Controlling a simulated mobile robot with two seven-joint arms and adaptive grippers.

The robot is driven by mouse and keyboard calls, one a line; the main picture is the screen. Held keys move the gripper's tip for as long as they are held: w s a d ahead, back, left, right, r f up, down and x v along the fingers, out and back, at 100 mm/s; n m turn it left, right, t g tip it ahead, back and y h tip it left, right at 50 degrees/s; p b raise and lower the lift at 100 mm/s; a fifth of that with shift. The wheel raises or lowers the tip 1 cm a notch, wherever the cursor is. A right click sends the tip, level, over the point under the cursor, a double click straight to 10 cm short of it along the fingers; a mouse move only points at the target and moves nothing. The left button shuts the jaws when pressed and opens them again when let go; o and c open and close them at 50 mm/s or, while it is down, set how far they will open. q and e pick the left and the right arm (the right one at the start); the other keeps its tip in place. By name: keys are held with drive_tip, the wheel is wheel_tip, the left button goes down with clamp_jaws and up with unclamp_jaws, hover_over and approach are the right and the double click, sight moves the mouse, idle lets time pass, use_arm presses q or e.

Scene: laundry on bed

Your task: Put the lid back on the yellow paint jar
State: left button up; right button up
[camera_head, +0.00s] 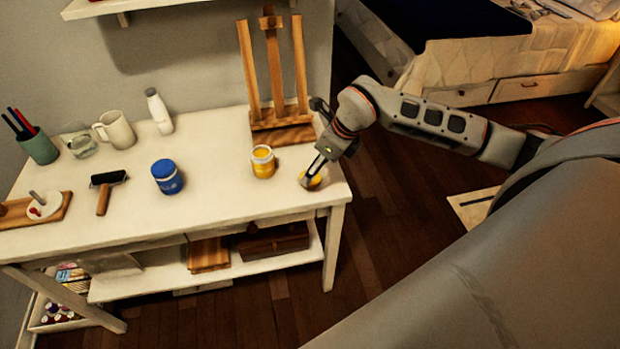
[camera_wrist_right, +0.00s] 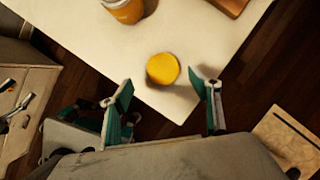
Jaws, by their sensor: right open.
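The yellow paint jar (camera_head: 263,162) stands upright and uncovered on the white table, with yellow paint showing at its top. Its side also shows at the top of the right wrist view (camera_wrist_right: 124,10). The round yellow lid (camera_wrist_right: 163,69) lies flat near the table's right front corner, right of the jar; in the head view the lid (camera_head: 311,181) is partly covered by my gripper. My right gripper (camera_head: 312,172) is over the lid. My left gripper is out of view.
A wooden easel (camera_head: 281,130) stands behind the jar. A closed blue jar (camera_head: 167,177), a roller (camera_head: 106,190), a mug (camera_head: 115,130) and a white bottle (camera_head: 158,111) stand or lie further left. The table front (camera_head: 240,197) between the jars is clear.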

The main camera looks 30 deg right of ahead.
drive_tip(key=x, duration=0.4)
drive_tip(key=shift+d+f, duration=0.2)
drive_tip(key=c, duration=0.8)
